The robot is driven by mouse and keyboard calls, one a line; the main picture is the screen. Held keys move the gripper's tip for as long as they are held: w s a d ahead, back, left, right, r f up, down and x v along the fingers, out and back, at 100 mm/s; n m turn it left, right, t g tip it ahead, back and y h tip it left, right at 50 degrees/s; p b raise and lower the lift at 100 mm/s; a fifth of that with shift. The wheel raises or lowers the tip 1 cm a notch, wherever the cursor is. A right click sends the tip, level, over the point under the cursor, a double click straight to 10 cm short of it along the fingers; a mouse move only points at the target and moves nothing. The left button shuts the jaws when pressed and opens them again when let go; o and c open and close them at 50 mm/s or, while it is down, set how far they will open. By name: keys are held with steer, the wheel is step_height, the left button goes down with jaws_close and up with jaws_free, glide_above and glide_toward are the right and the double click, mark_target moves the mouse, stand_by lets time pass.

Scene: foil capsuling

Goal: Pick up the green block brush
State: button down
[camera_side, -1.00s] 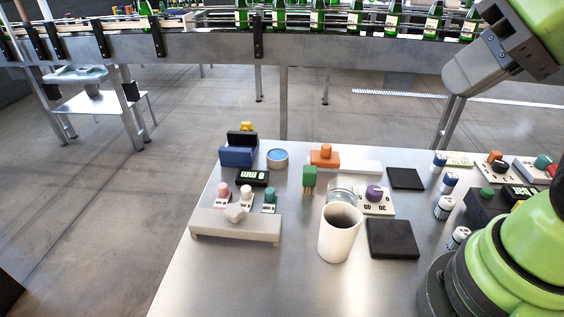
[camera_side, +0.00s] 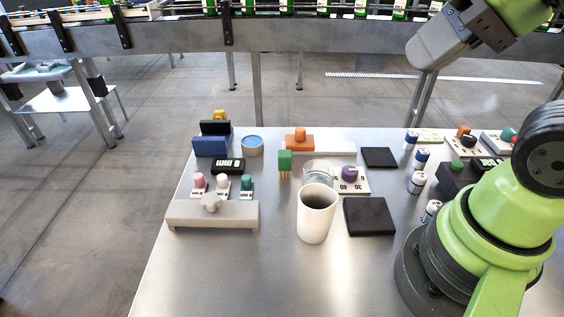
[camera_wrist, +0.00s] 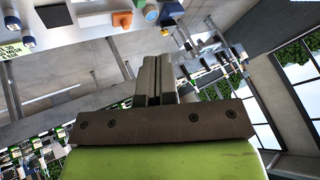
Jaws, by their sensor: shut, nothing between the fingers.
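The green block brush (camera_side: 285,162) stands on the metal table with its tan bristles pointing down. It is behind the white cup and left of the clear glass dish. My gripper (camera_side: 414,58) is raised at the upper right of the side view, well apart from the brush. It is shut and holds nothing. In the wrist view its closed fingers (camera_wrist: 153,64) point up the picture. The small green shape at the top edge there is cut off, and I cannot tell for certain that it is the brush.
The white cup (camera_side: 316,214) stands in front of the brush. An orange-handled block (camera_side: 299,141) is behind it. A glass dish (camera_side: 318,171) and a purple knob (camera_side: 349,173) are to its right. A grey bar (camera_side: 212,215) and small knobs lie left. The front table area is clear.

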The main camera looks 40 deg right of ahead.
stand_by(0.4)
steer(key=c, duration=0.7)
jaws_free()
steer(key=shift+w, duration=0.1)
